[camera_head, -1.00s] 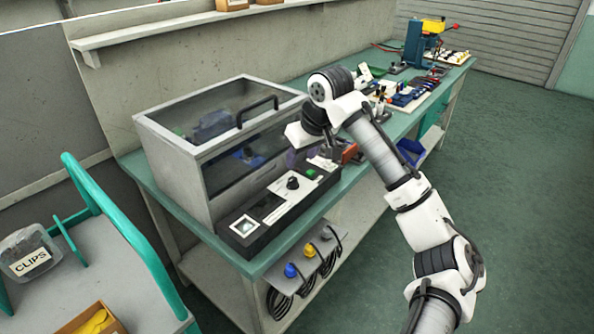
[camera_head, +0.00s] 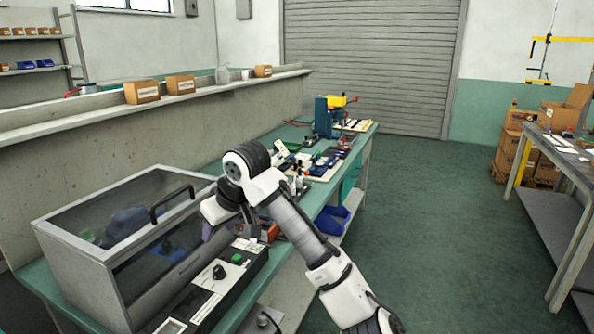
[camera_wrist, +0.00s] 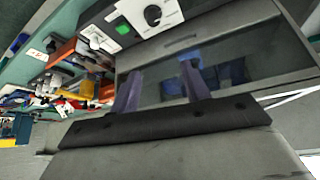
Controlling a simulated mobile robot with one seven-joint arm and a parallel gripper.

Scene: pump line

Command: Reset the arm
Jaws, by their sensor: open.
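My arm (camera_head: 300,230) reaches over the bench from the lower right in the head view, bent at its upper joint. My gripper (camera_head: 207,232) hangs in front of the clear-lidded box (camera_head: 75,240), above the far end of the black control panel (camera_head: 205,290). In the wrist view my gripper (camera_wrist: 160,80) shows two purple fingers spread apart with nothing between them. Behind them are the box's dark window and the panel's black knob (camera_wrist: 152,14) and green button (camera_wrist: 123,29). Whether the fingers touch the box cannot be told.
The green bench (camera_head: 270,145) runs back with tools and parts, including a blue press (camera_head: 325,117). A shelf (camera_head: 210,92) with cardboard boxes runs above it. Open green floor (camera_head: 430,200) lies to the right, then another table (camera_head: 560,150) and stacked cartons (camera_head: 515,155).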

